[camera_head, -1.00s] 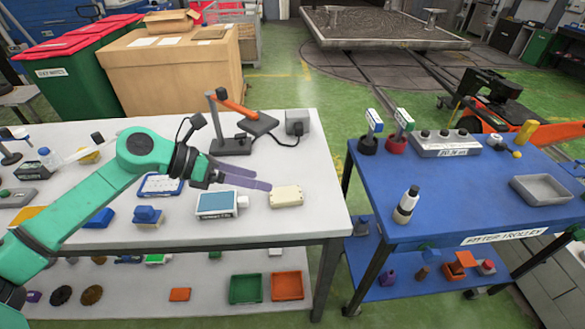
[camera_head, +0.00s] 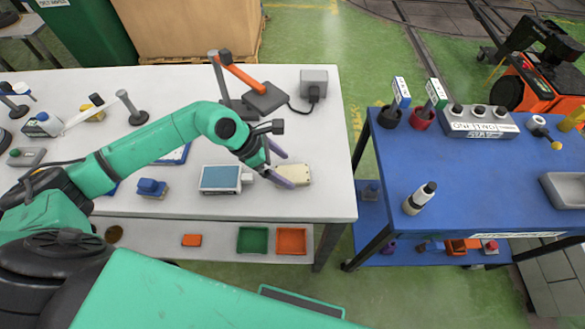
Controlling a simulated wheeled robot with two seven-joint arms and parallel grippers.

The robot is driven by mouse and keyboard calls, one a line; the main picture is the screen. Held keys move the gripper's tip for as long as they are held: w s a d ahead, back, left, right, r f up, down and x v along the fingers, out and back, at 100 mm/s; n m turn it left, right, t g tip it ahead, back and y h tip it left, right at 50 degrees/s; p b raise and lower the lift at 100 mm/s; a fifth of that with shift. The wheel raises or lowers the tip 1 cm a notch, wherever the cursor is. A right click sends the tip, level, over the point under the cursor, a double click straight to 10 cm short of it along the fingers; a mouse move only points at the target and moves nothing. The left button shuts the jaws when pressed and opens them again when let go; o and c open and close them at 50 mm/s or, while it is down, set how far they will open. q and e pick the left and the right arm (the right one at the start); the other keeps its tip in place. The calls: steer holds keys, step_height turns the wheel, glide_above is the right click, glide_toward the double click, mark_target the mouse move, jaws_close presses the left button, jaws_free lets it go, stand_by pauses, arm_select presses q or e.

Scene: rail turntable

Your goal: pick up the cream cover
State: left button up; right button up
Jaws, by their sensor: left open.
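The cream cover (camera_head: 297,174) is a small pale block with rounded corners, lying flat on the white table (camera_head: 325,130) near its right end. My left gripper (camera_head: 287,170) is open above or around the cover's left part. One purple finger shows on its far side and the other on its near side. I cannot tell whether either finger touches it. The cover's left end is partly hidden by the gripper. My right gripper is not in view.
A grey-blue screen device (camera_head: 221,178) stands just left of the cover. Behind are an orange-armed stand (camera_head: 243,76) and a grey box (camera_head: 314,82) with a cable. A blue trolley (camera_head: 480,190) stands to the right across a gap. The table right of the cover is clear.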

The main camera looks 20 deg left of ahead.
mark_target(292, 176)
arm_select(q)
steer(key=shift+x, duration=1.3)
steer(key=shift+s, duration=0.15)
jaws_close()
steer(key=shift+r, duration=0.1)
